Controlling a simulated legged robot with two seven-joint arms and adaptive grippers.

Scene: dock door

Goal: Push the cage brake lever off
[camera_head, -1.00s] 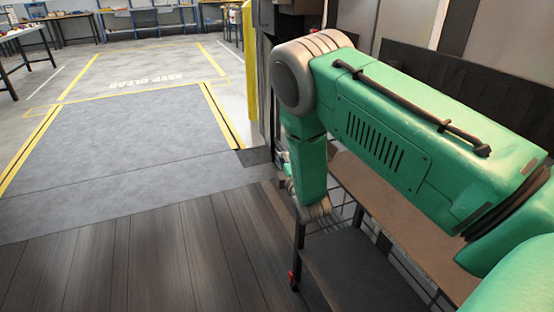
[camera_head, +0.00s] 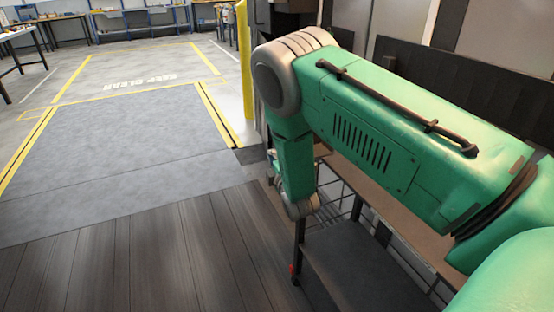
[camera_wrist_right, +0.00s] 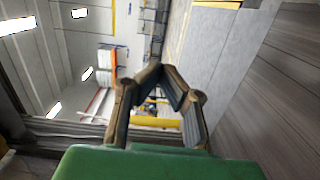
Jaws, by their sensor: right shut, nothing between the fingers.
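The cage (camera_head: 298,240) stands at the lower right of the head view, with a dark post, wire mesh and a dark flat panel. A small red part (camera_head: 292,268) sits low on its near-left post; I cannot tell whether it is the brake lever. My right arm reaches across the cage and bends down beside its post. My right gripper (camera_wrist_right: 155,74) is shut and empty in the wrist view, its fingertips together. In the head view it is mostly hidden behind my forearm. My left gripper is not in view.
A yellow post (camera_head: 244,70) and dark door frame stand behind my arm. The grey floor plate (camera_head: 120,135) with yellow lines lies open at the left, beyond dark planks (camera_head: 140,260). Workbenches (camera_head: 160,22) stand far back.

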